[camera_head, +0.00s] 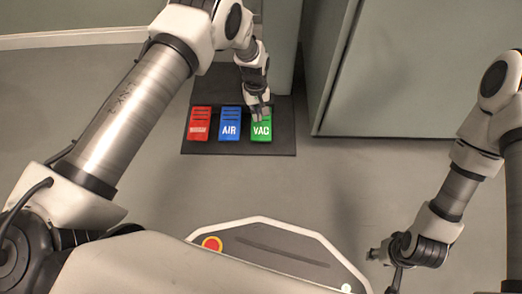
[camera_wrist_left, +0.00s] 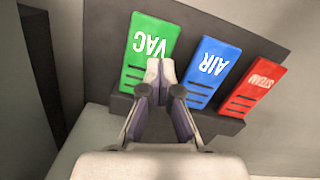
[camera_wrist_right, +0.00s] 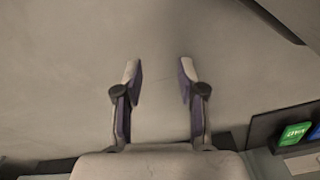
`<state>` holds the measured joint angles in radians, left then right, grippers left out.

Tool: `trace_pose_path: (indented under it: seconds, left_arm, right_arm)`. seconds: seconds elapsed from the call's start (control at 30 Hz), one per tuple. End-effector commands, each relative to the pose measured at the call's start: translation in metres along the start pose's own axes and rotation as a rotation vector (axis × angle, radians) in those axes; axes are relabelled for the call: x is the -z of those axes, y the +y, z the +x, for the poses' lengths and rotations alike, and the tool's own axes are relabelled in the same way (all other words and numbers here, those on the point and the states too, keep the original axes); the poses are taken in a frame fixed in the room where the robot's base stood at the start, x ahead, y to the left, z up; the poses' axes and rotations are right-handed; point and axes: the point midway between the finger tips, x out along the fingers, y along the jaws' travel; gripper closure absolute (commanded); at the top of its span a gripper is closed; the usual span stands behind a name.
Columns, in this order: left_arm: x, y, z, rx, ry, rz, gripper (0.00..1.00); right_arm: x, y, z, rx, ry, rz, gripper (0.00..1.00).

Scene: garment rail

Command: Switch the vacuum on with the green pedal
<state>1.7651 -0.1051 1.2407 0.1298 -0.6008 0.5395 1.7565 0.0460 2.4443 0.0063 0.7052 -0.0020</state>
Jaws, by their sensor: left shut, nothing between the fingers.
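The green pedal marked VAC (camera_head: 261,133) is the rightmost of three on a dark floor plate in the head view. It also shows in the left wrist view (camera_wrist_left: 148,38) and at the right edge of the right wrist view (camera_wrist_right: 293,134). My left gripper (camera_head: 261,115) is shut and empty, pointing down at the upper part of the green pedal. In the left wrist view its closed tips (camera_wrist_left: 160,72) overlap the pedal's edge; I cannot tell whether they touch it. My right gripper (camera_wrist_right: 159,72) is open and empty over bare floor. The vacuum itself is not identifiable.
The blue AIR pedal (camera_head: 230,124) sits just left of the green one, with the red pedal (camera_head: 199,124) beyond it. The dark plate (camera_head: 240,149) lies on the grey floor. A grey-green panel (camera_head: 420,70) stands to the right. The floor right of the plate is clear.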

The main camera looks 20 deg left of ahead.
Motion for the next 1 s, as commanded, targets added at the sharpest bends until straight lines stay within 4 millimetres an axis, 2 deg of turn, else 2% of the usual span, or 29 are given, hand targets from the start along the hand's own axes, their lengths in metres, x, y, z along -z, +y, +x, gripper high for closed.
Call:
trace_pose_path:
  seconds: [0.03,0.07,0.27,0.57,1.0]
  left_arm:
    - [0.006,0.007,0.016,-0.004,0.0,-0.008,1.0]
    - [0.008,0.01,0.015,-0.005,-0.003,-0.012,1.0]
    - [0.009,0.014,0.008,-0.005,-0.01,-0.022,1.0]
    - [0.009,0.013,0.014,-0.004,-0.01,-0.021,1.0]
    - [0.009,0.013,0.071,-0.004,-0.01,-0.021,1.0]
  right_arm:
    - [0.0,0.0,0.022,0.0,0.001,0.0,0.6]
    - [0.0,0.0,0.025,0.0,0.002,0.0,0.6]
    - [0.001,0.0,0.021,0.0,0.003,0.001,0.6]
    - [0.001,0.0,0.025,0.0,0.004,-0.001,0.6]
    - [0.015,0.001,0.074,-0.005,0.043,-0.019,0.6]
